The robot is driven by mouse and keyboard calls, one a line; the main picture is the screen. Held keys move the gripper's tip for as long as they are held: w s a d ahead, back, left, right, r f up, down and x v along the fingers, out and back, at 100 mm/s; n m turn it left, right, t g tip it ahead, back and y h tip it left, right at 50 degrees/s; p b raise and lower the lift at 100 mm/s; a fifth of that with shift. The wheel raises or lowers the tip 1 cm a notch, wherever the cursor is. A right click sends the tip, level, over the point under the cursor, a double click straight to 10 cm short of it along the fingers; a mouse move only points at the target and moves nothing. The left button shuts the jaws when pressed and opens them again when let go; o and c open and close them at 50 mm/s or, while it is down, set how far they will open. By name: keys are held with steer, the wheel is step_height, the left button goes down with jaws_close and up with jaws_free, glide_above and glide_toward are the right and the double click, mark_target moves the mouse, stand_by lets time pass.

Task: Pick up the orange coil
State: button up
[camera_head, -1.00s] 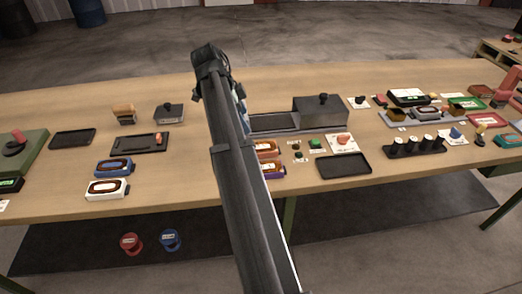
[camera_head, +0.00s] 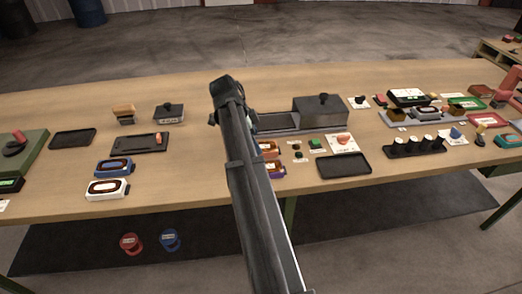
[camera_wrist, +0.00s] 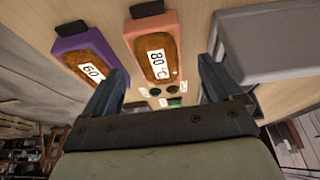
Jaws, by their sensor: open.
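The orange coil (camera_wrist: 172,36) is a salmon-orange framed block with a brown face, a black end piece and a white "80 °C" label. In the wrist view it lies ahead, between my gripper's (camera_wrist: 162,68) two spread fingers. My gripper is open and empty, with a visible gap to the coil. In the head view the orange coil (camera_head: 268,147) shows just right of my arm, which partly hides it. The gripper fingers cannot be made out in the head view.
A purple coil (camera_wrist: 82,42) labelled "60" lies close beside the orange one, near the left finger. A grey channel with a box (camera_head: 320,110) stands behind them to the right. A black tray (camera_head: 343,165) lies right. Blue (camera_head: 103,167) and white (camera_head: 92,190) coils lie left.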

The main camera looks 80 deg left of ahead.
steer(key=x, duration=0.4)
steer(key=shift+w+d, duration=0.1)
steer(key=shift+w, duration=0.1)
steer(key=shift+c, duration=0.2)
steer(key=c, duration=1.3)
